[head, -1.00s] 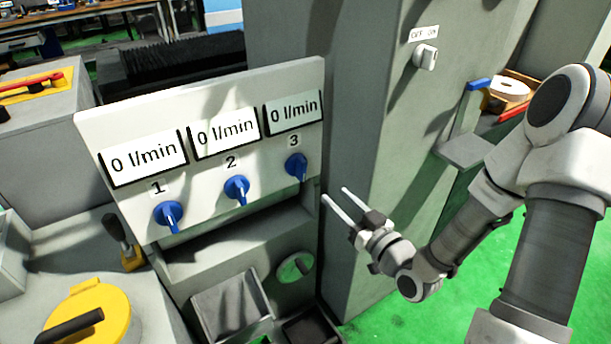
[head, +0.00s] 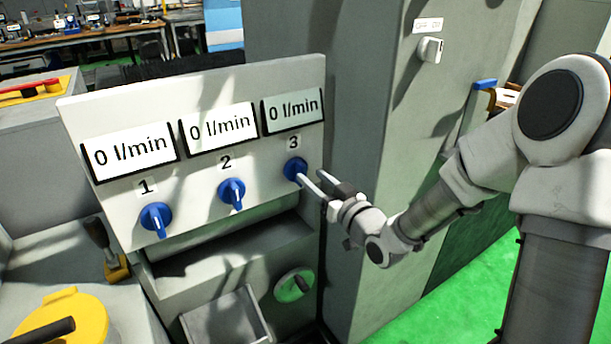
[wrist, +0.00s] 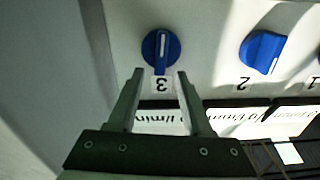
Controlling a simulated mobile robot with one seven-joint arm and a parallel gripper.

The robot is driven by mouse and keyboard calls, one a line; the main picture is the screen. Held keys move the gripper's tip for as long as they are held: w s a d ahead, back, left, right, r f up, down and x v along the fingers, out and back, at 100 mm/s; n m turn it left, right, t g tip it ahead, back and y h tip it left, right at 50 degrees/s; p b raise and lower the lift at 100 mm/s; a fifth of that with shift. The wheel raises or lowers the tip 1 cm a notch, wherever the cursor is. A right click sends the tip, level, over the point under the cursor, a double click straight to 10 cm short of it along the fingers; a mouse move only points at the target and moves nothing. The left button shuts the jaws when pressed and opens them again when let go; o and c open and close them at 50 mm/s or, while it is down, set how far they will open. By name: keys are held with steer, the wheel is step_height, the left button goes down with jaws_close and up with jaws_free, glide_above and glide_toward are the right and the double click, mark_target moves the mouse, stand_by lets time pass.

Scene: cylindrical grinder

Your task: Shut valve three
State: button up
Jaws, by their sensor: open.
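Valve three is a round blue knob (head: 293,168) at the right end of the light panel, under the label 3. It also shows in the wrist view (wrist: 161,47), where its raised handle lies roughly upright in the picture with a pale line on it. The display above it (head: 293,108) reads 0 l/min. My gripper (head: 311,176) is open, its two slim fingers at the knob's lower right in the head view. In the wrist view my fingertips (wrist: 161,72) lie either side of the handle's near end. I cannot tell whether they touch it.
Blue knobs two (head: 231,192) and one (head: 156,218) sit to the left on the same panel (head: 85,120), under displays reading 0 l/min. A tall grey cabinet with a switch (head: 429,50) stands close on the right. A grey ledge and tray (head: 225,318) lie below.

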mark_target(305, 170)
steer(key=shift+x, duration=2.05)
steer(key=shift+c, duration=0.3)
jaws_close()
